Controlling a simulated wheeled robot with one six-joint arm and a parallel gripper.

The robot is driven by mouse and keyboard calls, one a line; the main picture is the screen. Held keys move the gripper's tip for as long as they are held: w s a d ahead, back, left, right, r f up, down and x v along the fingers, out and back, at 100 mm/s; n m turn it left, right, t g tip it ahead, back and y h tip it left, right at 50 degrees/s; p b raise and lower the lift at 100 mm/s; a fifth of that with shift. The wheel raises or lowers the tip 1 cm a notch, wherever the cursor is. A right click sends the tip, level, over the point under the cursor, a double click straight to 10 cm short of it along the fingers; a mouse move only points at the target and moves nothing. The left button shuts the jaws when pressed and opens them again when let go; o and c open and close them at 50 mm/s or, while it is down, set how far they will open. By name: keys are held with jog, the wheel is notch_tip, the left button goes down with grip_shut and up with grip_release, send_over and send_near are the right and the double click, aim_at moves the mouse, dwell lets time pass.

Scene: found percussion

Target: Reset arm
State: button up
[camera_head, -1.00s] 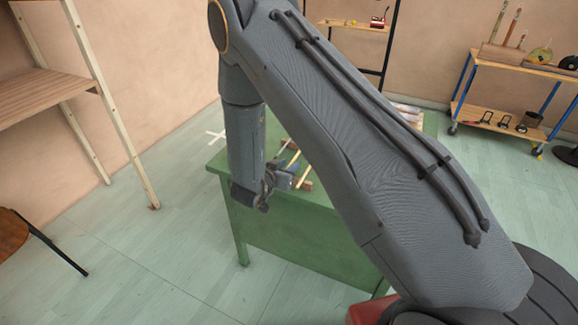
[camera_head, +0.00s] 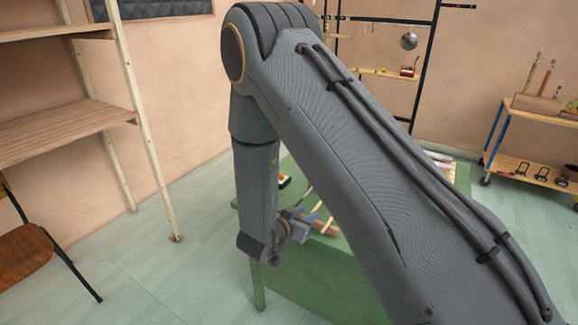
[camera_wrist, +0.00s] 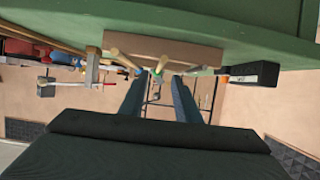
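My arm crosses the head view, its forearm hanging down in front of a green table (camera_head: 335,275). My gripper (camera_head: 292,228) is near the table's left end in that view, partly seen from behind. In the wrist view my gripper (camera_wrist: 157,82) has two dark fingers apart with nothing held between them. The wrist picture appears upside down.
A black box-like item (camera_wrist: 254,74) and a clamp-like tool (camera_wrist: 92,72) flank the block. A wooden shelf (camera_head: 70,130) and a chair (camera_head: 25,255) stand left. A trolley (camera_head: 535,177) stands right. Floor (camera_head: 165,275) left of the table is clear.

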jog(key=shift+w+a+r+y, duration=0.1)
jog(key=shift+w+r+y, duration=0.35)
jog(key=shift+y, duration=0.05)
jog(key=s+d+r+n+g+y, duration=0.2)
jog(key=s+d+r+g, duration=0.1)
jog(key=s, duration=0.5)
jog(key=s+d+r+n+g+y, duration=0.2)
jog(key=s+r, duration=0.3)
jog(key=s, duration=0.4)
jog(key=s+d+r+n+g+y, duration=0.2)
jog(key=s+d+r+n+g, duration=0.1)
jog(key=s, duration=0.6)
jog(key=shift+d+r+g+y, duration=0.3)
jog(key=shift+r+g+y, duration=0.1)
jog(key=shift+r+g, duration=0.4)
jog(key=shift+o, duration=0.2)
